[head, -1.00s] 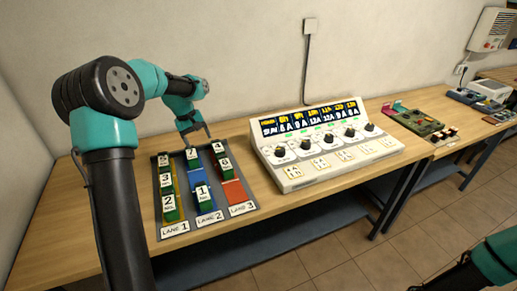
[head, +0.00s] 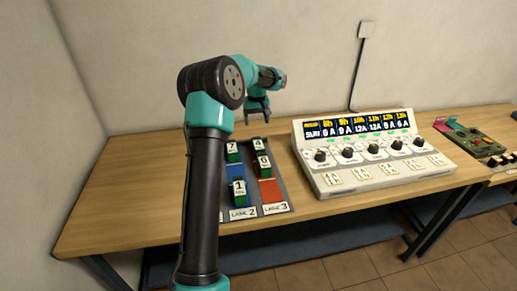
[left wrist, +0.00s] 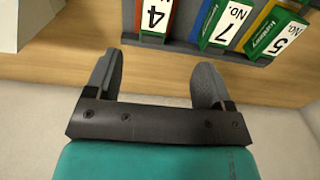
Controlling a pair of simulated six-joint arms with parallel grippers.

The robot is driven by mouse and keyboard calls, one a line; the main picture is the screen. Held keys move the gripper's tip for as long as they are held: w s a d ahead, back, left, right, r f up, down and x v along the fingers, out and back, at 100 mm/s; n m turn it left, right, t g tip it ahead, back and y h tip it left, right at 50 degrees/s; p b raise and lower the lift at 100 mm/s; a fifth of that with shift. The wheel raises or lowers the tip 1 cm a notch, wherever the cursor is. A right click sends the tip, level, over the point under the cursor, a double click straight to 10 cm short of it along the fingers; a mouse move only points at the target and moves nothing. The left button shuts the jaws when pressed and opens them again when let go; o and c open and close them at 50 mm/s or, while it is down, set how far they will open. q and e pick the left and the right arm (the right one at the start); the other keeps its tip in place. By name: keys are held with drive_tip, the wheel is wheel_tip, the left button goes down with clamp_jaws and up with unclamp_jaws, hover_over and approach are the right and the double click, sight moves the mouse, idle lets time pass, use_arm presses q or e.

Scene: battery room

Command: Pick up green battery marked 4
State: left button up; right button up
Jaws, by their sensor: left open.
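The green battery marked 4 (head: 258,145) stands at the back of lane 3 in the rack, with a white number label. In the left wrist view the battery marked 4 (left wrist: 154,14) is at the top edge, partly cut off, straight ahead of the jaws. My left gripper (head: 257,118) is open and empty, behind and above that battery. Its two fingers (left wrist: 155,75) are spread in the left wrist view, with bare table between them and apart from the battery. My right gripper is not in view.
Battery 7 (head: 232,148) stands beside it in lane 2, with battery 1 (head: 239,189) nearer the front. Another green battery (head: 265,165) stands in front of battery 4. My left arm hides lane 1. A console (head: 375,160) with knobs stands to the right.

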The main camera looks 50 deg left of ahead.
sight(258, 143)
use_arm(q)
wheel_tip(258, 143, down, 9)
drive_tip(key=shift+f, duration=0.1)
idle(0.4)
drive_tip(key=shift+w+d+f, duration=0.1)
drive_tip(key=shift+w+f, duration=0.05)
drive_tip(key=shift+f, duration=1.15)
drive_tip(key=shift+w+d+f, duration=0.1)
drive_tip(key=shift+w+f, duration=0.05)
drive_tip(key=shift+f, duration=1.1)
drive_tip(key=c, duration=1.4)
drive_tip(key=shift+a+r, duration=0.1)
drive_tip(key=shift+r, duration=0.05)
wheel_tip(258, 143, up, 10)
drive_tip(key=shift+f, duration=0.1)
